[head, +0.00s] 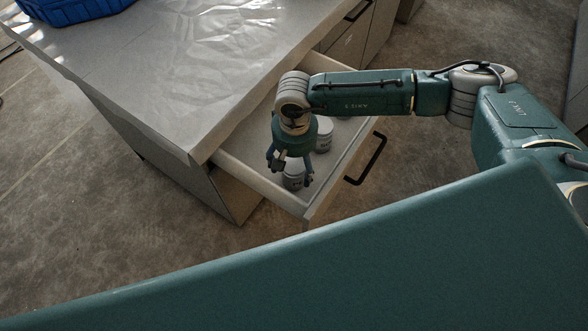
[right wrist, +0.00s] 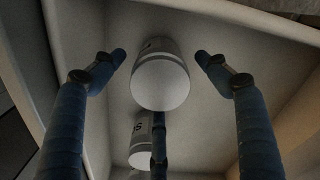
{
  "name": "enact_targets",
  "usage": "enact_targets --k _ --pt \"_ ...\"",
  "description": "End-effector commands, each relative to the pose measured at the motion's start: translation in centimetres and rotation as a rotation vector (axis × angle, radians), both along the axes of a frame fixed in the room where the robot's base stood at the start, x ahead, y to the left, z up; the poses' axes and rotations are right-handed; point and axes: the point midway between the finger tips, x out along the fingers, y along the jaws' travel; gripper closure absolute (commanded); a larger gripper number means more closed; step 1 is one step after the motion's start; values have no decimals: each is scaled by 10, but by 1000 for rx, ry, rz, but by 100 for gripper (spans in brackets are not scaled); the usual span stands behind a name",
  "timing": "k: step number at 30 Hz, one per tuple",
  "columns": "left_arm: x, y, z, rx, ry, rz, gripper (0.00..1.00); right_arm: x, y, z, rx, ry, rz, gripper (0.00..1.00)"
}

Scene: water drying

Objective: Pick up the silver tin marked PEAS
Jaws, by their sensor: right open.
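My right gripper (head: 290,172) points down into the open drawer (head: 262,183), over a pale silver tin (head: 293,177) near the drawer's front corner. In the right wrist view the fingers are spread wide on either side of this tin (right wrist: 160,82), with a gap on both sides. Nothing is gripped. A second tin (head: 324,137) stands farther back in the drawer; a second tin with a partial letter like S also shows in the right wrist view (right wrist: 141,135). The lettering is too small or turned away, so I cannot tell which tin reads PEAS. My left gripper is out of view.
The drawer walls stand close around the gripper, and a black handle (head: 367,160) is on the drawer front. A worktop covered in clear sheeting (head: 190,70) overhangs the drawer at left. A blue crate (head: 70,8) sits at its far end. Another tin top (head: 343,118) shows farther back.

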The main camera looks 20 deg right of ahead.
Motion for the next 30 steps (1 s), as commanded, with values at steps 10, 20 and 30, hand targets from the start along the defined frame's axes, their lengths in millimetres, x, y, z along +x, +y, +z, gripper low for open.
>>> enact_targets --k 10,20,30 --pt "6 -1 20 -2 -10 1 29 -3 2 -41 -1 2 0 26" --pt "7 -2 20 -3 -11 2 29 -2 2 -42 0 1 0 48" --pt "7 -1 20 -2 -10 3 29 -2 3 -41 2 0 -1 91"
